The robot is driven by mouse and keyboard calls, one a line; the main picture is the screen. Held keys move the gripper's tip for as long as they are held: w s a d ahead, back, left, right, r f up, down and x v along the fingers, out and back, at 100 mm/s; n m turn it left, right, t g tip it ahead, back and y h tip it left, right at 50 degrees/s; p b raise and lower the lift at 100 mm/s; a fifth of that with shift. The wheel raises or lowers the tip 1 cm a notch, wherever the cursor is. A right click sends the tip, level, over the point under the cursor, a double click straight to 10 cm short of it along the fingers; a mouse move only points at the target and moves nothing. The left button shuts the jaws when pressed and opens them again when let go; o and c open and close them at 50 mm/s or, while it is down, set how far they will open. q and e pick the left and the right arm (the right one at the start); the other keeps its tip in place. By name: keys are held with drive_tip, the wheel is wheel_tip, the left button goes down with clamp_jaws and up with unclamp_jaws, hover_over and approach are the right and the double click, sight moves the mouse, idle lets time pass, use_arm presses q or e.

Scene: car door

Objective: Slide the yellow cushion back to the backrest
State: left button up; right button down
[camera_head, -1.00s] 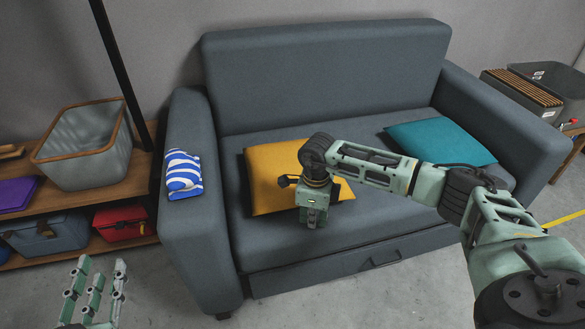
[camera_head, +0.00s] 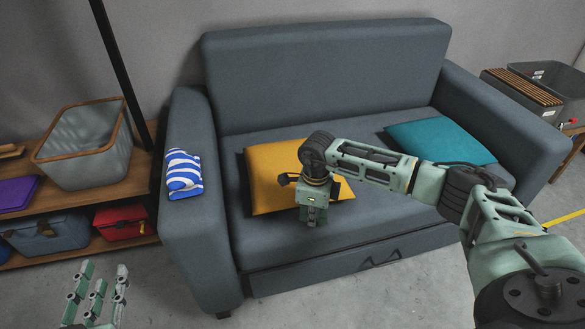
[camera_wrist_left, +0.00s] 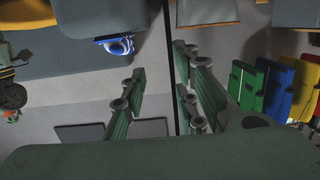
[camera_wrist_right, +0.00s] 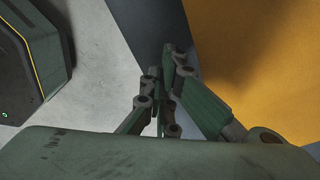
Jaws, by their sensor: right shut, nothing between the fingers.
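The yellow cushion (camera_head: 272,172) lies flat on the left part of the sofa seat, with a strip of seat between it and the backrest (camera_head: 325,75). My right gripper (camera_head: 311,218) points down at the cushion's front right edge, over the seat. It is shut and empty. The right wrist view shows its closed fingers (camera_wrist_right: 163,80) beside the yellow cushion (camera_wrist_right: 255,65); whether they touch it I cannot tell. My left gripper (camera_head: 95,292) is low at the left, away from the sofa, with its fingers apart and empty; they also show in the left wrist view (camera_wrist_left: 165,95).
A teal cushion (camera_head: 440,142) lies on the right of the seat. A blue-and-white striped cloth (camera_head: 184,174) lies on the left armrest (camera_head: 195,235). A shelf with a grey bin (camera_head: 85,150) and a red box (camera_head: 122,222) stands at the left. Grey crates (camera_head: 548,85) are at the right.

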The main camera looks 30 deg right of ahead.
drive_tip(key=shift+w, duration=0.35)
drive_tip(key=shift+w+d+b, duration=0.1)
drive_tip(key=shift+w+b, duration=0.25)
drive_tip(key=shift+b, duration=0.05)
drive_tip(key=shift+w+d+b, duration=0.15)
drive_tip(key=shift+w+b, duration=0.2)
drive_tip(key=shift+w, duration=0.25)
drive_tip(key=shift+w+d+b, duration=0.1)
drive_tip(key=shift+w+b, duration=0.2)
drive_tip(key=shift+w, duration=0.1)
use_arm(q)
wheel_tip(320, 180, up, 12)
drive_tip(key=s+d+t+h, duration=0.1)
drive_tip(key=t+h, duration=0.1)
drive_tip(key=t, duration=0.4)
drive_tip(key=shift+s+d+f, duration=0.15)
drive_tip(key=shift+s, duration=0.05)
use_arm(e)
drive_tip(key=shift+w, duration=0.2)
drive_tip(key=shift+w, duration=0.1)
